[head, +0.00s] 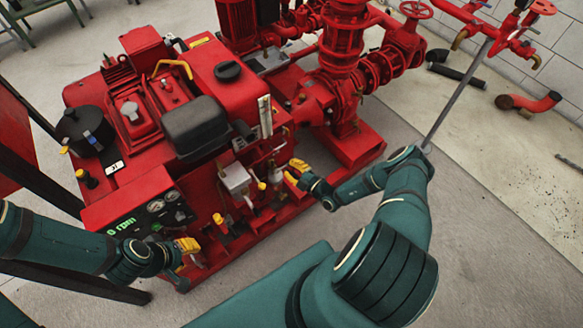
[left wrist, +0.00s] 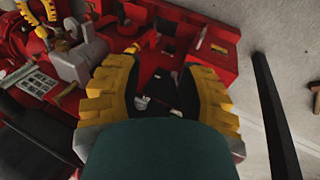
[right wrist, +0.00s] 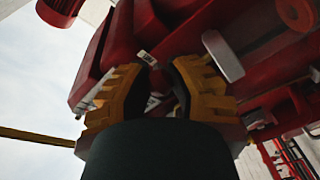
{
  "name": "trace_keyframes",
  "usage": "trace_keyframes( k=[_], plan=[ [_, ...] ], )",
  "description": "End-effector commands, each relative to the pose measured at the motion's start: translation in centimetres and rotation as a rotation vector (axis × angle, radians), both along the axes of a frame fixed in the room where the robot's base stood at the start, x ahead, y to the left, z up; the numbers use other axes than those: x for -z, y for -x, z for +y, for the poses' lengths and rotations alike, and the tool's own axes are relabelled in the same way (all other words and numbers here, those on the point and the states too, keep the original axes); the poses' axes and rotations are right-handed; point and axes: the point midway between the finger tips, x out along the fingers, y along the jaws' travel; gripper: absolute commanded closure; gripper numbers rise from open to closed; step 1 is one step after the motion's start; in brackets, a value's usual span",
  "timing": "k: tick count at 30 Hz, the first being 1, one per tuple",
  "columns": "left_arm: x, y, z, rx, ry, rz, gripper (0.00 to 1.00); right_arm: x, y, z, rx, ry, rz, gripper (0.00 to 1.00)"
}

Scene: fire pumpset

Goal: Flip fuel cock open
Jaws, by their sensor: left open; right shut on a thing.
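The red engine pumpset (head: 225,85) fills the middle of the head view. My right gripper (head: 291,172) is at the engine's right side, low by the sight tube. It is shut on a small part mostly hidden between its fingers; I cannot tell for sure whether this is the fuel cock. In the right wrist view its fingers (right wrist: 157,90) point at red bodywork close ahead. My left gripper (head: 188,245) is open below the control panel (head: 150,222). The left wrist view shows its spread fingers (left wrist: 165,85) with dark and red engine parts beyond.
Yellow-tipped levers (head: 219,219) and a grey box (head: 236,180) stand out from the engine's front between my grippers. The red pump pipework (head: 342,75) rises behind the right gripper. Bare concrete floor (head: 480,230) lies to the right.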

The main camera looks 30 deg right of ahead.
Motion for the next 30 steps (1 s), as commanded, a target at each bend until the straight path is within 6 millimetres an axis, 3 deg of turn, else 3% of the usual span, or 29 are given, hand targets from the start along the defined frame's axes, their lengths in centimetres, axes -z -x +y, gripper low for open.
trace_keyframes(
  k=[14,30],
  plan=[
    [-2.2,0.4,-0.1,0.003,0.002,0.009,0.61,-1.8,0.1,0.2,0.001,0.283,-0.021,1.0],
    [-7.4,1.3,-0.2,0.005,0.006,0.031,0.61,-4.2,0.2,1.6,0.0,0.794,-0.061,1.0]
  ],
)
